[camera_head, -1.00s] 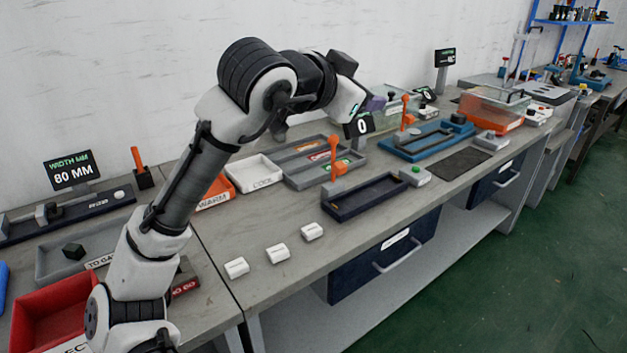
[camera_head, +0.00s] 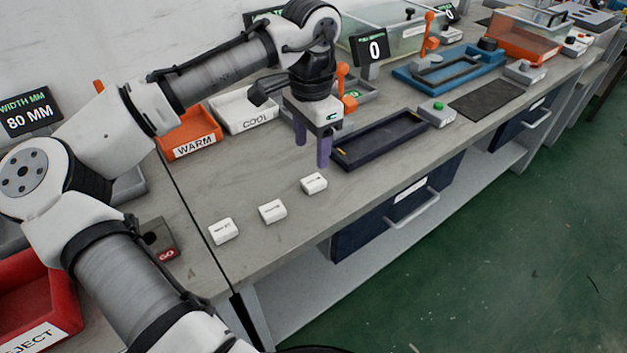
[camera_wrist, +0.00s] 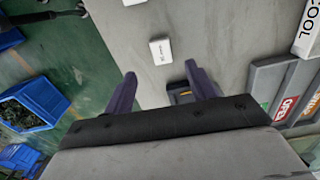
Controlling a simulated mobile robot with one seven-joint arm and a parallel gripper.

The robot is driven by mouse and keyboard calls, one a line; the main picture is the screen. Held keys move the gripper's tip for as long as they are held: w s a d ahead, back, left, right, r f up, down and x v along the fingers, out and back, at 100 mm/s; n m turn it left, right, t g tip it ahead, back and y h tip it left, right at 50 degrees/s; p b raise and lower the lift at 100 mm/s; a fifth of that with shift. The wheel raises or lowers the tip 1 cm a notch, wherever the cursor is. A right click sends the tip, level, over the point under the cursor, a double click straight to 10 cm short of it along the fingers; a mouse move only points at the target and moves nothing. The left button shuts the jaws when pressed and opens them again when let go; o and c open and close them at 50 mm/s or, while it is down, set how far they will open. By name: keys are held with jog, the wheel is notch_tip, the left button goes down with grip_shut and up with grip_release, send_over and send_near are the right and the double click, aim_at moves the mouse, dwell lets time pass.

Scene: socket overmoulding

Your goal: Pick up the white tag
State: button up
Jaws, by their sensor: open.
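Three small white tags lie in a row near the table's front edge in the head view: a left one (camera_head: 223,231), a middle one (camera_head: 272,211) and a right one (camera_head: 313,184). Each has small dark print, too small to read. My gripper (camera_head: 312,154) points down with its purple fingers apart and empty, above the table just behind the right tag. In the wrist view, one white tag (camera_wrist: 160,50) lies ahead of my gripper (camera_wrist: 160,73), apart from the fingertips. Part of another tag (camera_wrist: 133,2) shows at the top edge.
A dark tray (camera_head: 343,163) lies close to the right of my gripper. The white COOL tray (camera_head: 245,111) and orange WARM tray (camera_head: 192,146) stand behind. The red reject bin (camera_head: 62,318) is at lower left. The table around the tags is clear.

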aim_at(312, 181)
notch_tip(312, 181, down, 9)
jog(key=shift+w+r, duration=0.15)
jog(key=shift+r, duration=0.05)
jog(key=c, duration=1)
jog(key=shift+c, duration=0.2)
notch_tip(312, 181, up, 20)
jog(key=shift+p, duration=0.4)
